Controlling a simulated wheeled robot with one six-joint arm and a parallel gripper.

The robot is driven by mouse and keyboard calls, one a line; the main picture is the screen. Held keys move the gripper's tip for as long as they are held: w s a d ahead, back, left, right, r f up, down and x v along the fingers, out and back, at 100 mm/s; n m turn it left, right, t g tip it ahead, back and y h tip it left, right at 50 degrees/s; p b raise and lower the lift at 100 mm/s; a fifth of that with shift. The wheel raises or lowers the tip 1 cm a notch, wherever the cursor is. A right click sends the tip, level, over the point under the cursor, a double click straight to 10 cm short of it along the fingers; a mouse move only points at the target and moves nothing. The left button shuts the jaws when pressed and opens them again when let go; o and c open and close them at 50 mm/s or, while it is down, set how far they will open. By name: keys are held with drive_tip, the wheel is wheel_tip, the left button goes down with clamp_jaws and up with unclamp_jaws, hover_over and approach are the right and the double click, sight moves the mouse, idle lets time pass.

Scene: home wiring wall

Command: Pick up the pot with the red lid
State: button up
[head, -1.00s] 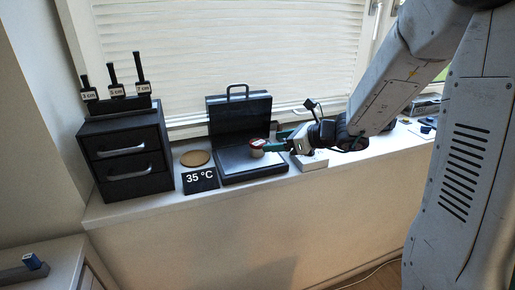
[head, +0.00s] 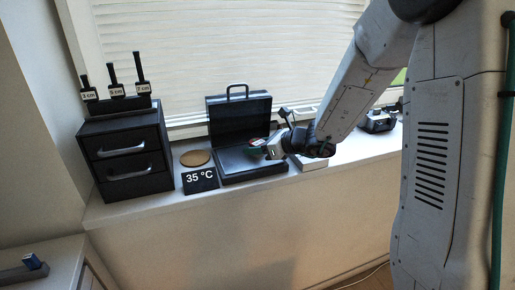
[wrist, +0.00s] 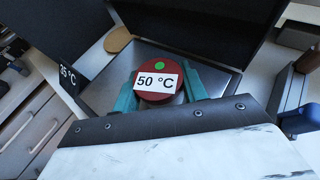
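The pot's round red lid (wrist: 148,72), with a green dot and a white "50 °C" label, shows from above in the wrist view. My gripper's two teal fingers (wrist: 160,80) lie on either side of it, with little or no visible gap. I cannot tell whether they press on the pot. The pot's body is hidden under the lid. In the head view, my gripper (head: 258,143) is at the open black case and mostly covers the pot.
The black case (head: 240,108) stands open on the sill around a grey plate. A "35 °C" sign (head: 200,180) and a tan disc (head: 195,158) are to its left, beside a black drawer unit (head: 125,160). A white box (head: 312,163) is at the right.

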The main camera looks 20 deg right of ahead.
drive_tip(key=c, duration=0.3)
drive_tip(key=shift+r, duration=0.1)
drive_tip(key=shift+c, duration=0.2)
